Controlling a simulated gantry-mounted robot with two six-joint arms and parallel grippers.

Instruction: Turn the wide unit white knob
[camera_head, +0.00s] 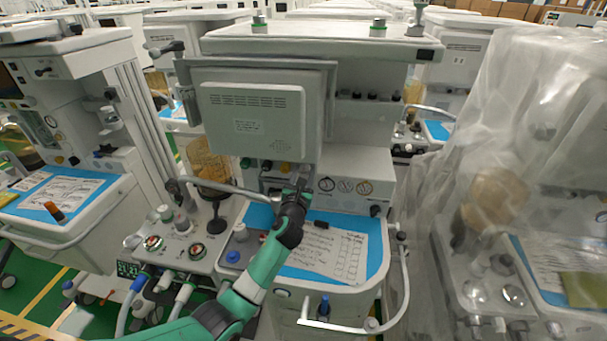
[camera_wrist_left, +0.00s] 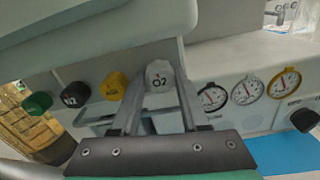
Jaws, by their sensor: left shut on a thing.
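The white knob (camera_wrist_left: 160,73), marked O2, sits on the front panel of the middle unit (camera_head: 350,165), under its overhanging screen housing. In the left wrist view its face shows between my two fingers. My left gripper (camera_wrist_left: 156,92) is shut on the white knob, one finger on each side. In the head view my left gripper (camera_head: 297,182) reaches up to the panel from below, and it mostly hides the knob. My right gripper is in neither view.
Yellow (camera_wrist_left: 114,86), black (camera_wrist_left: 75,95) and green (camera_wrist_left: 38,103) knobs sit left of the white one. Several round gauges (camera_wrist_left: 247,91) are to its right. The screen housing (camera_head: 255,115) overhangs closely. A paper sheet (camera_head: 335,252) lies on the worktop below. Plastic sheeting (camera_head: 530,130) covers the right unit.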

